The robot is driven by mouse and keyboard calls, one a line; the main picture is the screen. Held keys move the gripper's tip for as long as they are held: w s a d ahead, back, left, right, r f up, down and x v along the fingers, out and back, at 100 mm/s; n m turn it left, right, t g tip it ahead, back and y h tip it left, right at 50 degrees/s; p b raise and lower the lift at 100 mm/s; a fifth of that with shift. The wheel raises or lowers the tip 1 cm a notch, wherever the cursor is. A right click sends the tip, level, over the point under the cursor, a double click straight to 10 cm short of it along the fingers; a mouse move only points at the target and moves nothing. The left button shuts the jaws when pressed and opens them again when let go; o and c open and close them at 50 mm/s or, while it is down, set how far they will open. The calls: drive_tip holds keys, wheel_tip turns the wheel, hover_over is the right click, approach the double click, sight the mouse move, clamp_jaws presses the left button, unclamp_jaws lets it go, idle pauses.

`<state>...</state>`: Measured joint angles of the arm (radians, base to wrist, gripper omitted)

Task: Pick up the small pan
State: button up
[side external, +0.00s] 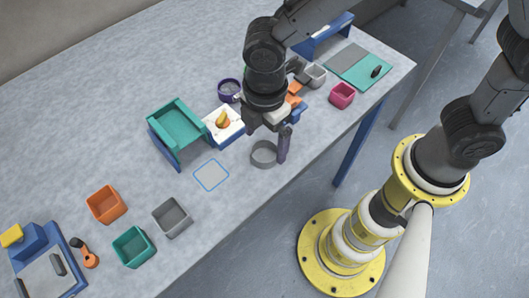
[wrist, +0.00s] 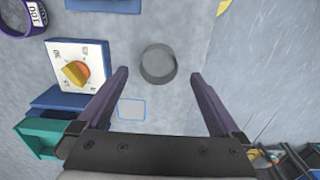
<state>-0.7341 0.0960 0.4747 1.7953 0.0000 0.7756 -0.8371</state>
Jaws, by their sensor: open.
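The small pan (side external: 264,154) is a round, grey, shallow dish standing upright on the table, near its front edge. In the wrist view the pan (wrist: 158,63) lies ahead between the two fingers, a little nearer the left one. My gripper (wrist: 160,74) is open and empty, its dark purple fingers spread wider than the pan. In the side view my gripper (side external: 272,138) hangs close by the pan, with one finger in front of its right edge. The other finger is mostly hidden, and I cannot tell its exact height.
A blue-outlined square (side external: 211,175) lies flat nearby. A purple ring (side external: 229,90) and a pink bin (side external: 342,95) stand farther back. Bins stand at lower left.

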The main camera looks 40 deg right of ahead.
sight(264, 157)
drive_tip(key=shift+w+f, duration=0.1)
drive_tip(key=shift+f, duration=1.45)
drive_tip(key=shift+c, duration=0.2)
drive_tip(key=c, duration=1.3)
drive_tip(key=shift+r, duration=0.1)
